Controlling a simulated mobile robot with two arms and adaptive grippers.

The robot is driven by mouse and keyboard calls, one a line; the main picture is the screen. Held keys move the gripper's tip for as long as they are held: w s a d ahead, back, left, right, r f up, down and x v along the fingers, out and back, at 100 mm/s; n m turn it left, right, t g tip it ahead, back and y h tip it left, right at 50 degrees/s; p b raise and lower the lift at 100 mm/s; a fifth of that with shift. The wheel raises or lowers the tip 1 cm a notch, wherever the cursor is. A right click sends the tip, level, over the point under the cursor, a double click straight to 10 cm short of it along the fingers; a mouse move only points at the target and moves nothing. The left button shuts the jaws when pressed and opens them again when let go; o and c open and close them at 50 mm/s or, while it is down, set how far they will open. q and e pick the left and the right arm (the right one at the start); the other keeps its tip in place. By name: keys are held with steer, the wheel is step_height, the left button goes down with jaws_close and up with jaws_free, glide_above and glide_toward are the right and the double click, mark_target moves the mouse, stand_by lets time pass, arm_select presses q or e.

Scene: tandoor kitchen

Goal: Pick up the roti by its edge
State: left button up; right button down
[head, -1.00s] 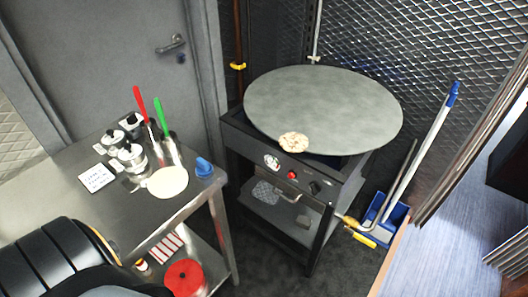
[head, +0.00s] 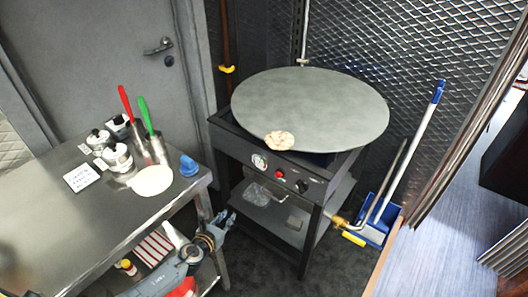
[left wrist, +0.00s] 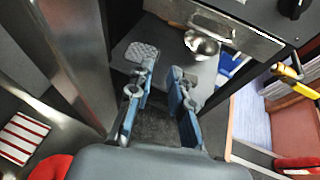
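The roti (head: 279,141), a small round browned flatbread, lies at the front edge of the big round grey griddle (head: 320,100) in the head view. A larger pale dough round (head: 151,180) lies on the steel table. My left gripper (head: 222,222) is low between the table and the griddle stand, below and left of the roti and apart from it. In the left wrist view its two blue-padded fingers (left wrist: 160,104) are spread with nothing between them. The roti does not show in the left wrist view. My right gripper is in neither view.
The steel table (head: 40,225) holds white-lidded jars, red- and green-handled tools in metal holders, a card and a blue object (head: 188,166). The griddle stand (head: 310,205) has a lower shelf. A blue dustpan and broom (head: 375,225) stand right of it.

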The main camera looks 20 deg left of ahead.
arm_select(q)
steer(key=w+d+r+m+t+h, duration=0.3)
steer(key=w+r+m, duration=0.2)
steer(key=r+m, duration=0.65)
steer(key=m+h+b, duration=0.1)
steer(key=m+h, duration=0.1)
steer(key=m, duration=0.7)
glide_toward(276, 144)
steer(key=shift+t, duration=0.3)
steer(key=b+x, duration=0.1)
steer(key=x, duration=0.1)
steer(key=b+x, duration=0.1)
steer(key=x, duration=0.1)
steer(key=f+b+x, duration=0.1)
steer(key=x, duration=0.1)
steer(key=shift+w+b, duration=0.35)
steer(key=shift+b, duration=0.05)
steer(key=shift+c, duration=0.4)
jaws_close()
steer(key=shift+r, duration=0.1)
